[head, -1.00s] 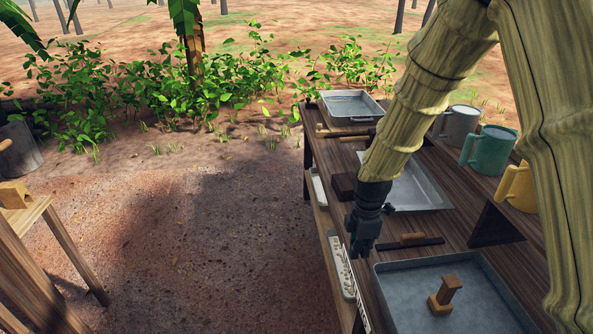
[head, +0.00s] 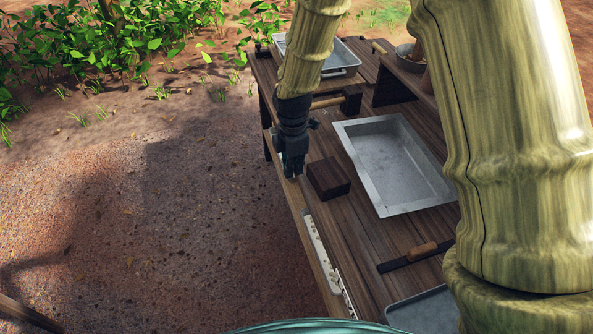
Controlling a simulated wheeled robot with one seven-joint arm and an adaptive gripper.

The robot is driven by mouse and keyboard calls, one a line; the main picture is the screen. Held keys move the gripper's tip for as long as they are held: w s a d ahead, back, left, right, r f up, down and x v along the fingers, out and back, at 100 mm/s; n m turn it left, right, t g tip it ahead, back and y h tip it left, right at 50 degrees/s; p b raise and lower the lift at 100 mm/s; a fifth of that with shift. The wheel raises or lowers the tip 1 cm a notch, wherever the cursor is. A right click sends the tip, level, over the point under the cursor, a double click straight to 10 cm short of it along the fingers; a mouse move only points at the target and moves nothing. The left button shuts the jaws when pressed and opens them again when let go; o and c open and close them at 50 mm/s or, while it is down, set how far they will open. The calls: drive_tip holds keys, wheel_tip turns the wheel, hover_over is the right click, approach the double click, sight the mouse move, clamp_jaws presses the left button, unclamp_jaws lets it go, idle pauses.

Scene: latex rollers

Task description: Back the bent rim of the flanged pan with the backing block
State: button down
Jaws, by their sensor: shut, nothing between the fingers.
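The flanged pan (head: 362,169) is a grey metal rectangle with a wide flat rim, lying on the dark wooden bench. I cannot make out which part of its rim is bent, and my arm hides its right side. The backing block (head: 328,179) is a dark brown wooden block on the bench, just left of the pan and apart from its rim. My gripper (head: 291,175) points down at the bench's left edge, left of the block and not holding it. Its fingers are shut and empty.
A mallet (head: 350,99) lies behind the block, with a second grey tray (head: 340,62) at the far end. A wooden-handled tool (head: 418,253) lies nearer, before another tray (head: 425,312). A pale perforated strip (head: 322,255) runs along the left edge. Bare ground lies left.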

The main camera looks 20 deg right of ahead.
sight(306, 193)
drive_tip(key=shift+d+f+p, duration=0.65)
drive_tip(key=shift+f+p, duration=0.05)
drive_tip(key=shift+f, duration=0.9)
drive_tip(key=shift+d+f+p, duration=0.65)
drive_tip(key=shift+f+p, duration=0.05)
drive_tip(key=shift+f, duration=0.85)
drive_tip(key=shift+d+f+p, duration=0.65)
drive_tip(key=shift+f+p, duration=0.05)
drive_tip(key=shift+f, duration=0.9)
drive_tip(key=shift+w, duration=0.1)
